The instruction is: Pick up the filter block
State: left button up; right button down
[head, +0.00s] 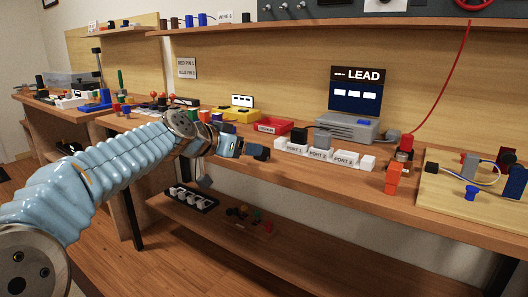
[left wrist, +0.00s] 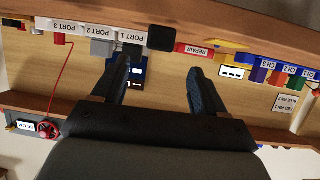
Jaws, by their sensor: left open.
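No label reading "filter" shows, so I cannot tell for certain which block is the filter block. A black block (head: 299,135) and a grey block (head: 322,140) stand at the white port row marked PORT 1, PORT 2 and PORT 3 (head: 345,159). The black block (left wrist: 162,38) and the grey block (left wrist: 103,47) also show in the left wrist view, which is upside down. My left gripper (head: 260,152) is open and empty, just left of the port row near the bench's front edge. Its fingers (left wrist: 160,72) are spread, with the black block beyond them. My right gripper is not in view.
A red REPAIR tray (head: 272,127) and a yellow device (head: 236,115) lie behind my left gripper. A grey unit with a LEAD screen (head: 357,90) stands behind the ports. A lower shelf (head: 225,222) lies below.

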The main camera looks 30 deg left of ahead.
aim_at(266, 155)
pick_arm(q)
jog(key=x, duration=0.3)
jog(key=shift+w+f, duration=0.15)
jog(key=shift+w, duration=0.05)
jog(key=p+x, duration=0.2)
jog(key=x, duration=0.2)
jog(key=shift+w+d, duration=0.1)
jog(key=shift+w, duration=0.2)
jog(key=shift+w+f, duration=0.1)
jog(key=shift+w, duration=0.25)
jog(key=shift+c, duration=0.3)
jog(key=c, duration=1)
